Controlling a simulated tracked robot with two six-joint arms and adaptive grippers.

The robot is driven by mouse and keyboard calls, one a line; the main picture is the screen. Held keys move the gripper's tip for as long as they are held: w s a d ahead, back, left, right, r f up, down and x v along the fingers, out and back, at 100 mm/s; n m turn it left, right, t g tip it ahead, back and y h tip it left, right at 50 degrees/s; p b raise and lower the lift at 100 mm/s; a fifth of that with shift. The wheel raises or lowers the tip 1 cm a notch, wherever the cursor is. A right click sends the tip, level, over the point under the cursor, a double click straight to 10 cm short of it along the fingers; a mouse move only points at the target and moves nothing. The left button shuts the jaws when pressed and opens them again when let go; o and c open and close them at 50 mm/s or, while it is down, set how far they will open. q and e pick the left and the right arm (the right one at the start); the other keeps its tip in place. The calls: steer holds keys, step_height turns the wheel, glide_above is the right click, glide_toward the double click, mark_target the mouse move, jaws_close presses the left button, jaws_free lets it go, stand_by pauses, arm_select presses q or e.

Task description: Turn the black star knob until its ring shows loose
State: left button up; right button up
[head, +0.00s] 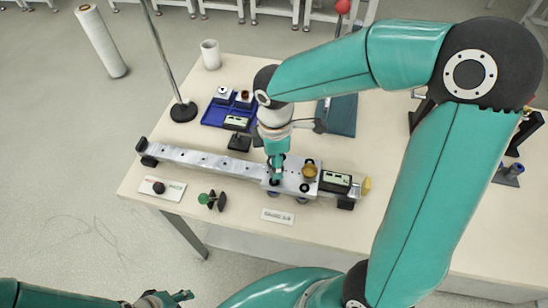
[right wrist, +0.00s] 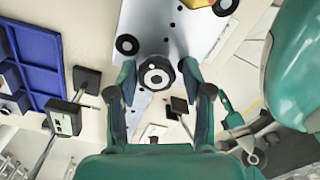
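In the right wrist view a round black knob (right wrist: 155,76) with a pale ring and dark centre sits between the fingers of my right gripper (right wrist: 157,70). A gap shows on each side, so the fingers are open around or above it; height and contact are unclear. I cannot read the ring's marking. In the head view my right gripper (head: 277,174) points down at the left part of the silver carriage (head: 291,186) on the rail and hides the knob there. My left gripper (head: 172,298) is at the bottom edge, away from the table; its opening is unclear.
The silver rail (head: 205,161) runs across the table (head: 240,240). A brass-coloured part (head: 310,171) and a display box (head: 335,181) sit right of my gripper. A blue tray (head: 216,113) and small display (head: 237,122) stand behind. A green-and-black piece (head: 211,200) lies in front.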

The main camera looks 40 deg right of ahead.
steer(key=shift+o, duration=0.5)
steer(key=shift+w, duration=0.1)
steer(key=shift+r, duration=0.1)
steer(key=shift+w+r, duration=0.1)
steer(key=shift+r, duration=0.45)
step_height(320, 180, up, 11)
steer(key=shift+f, duration=0.1)
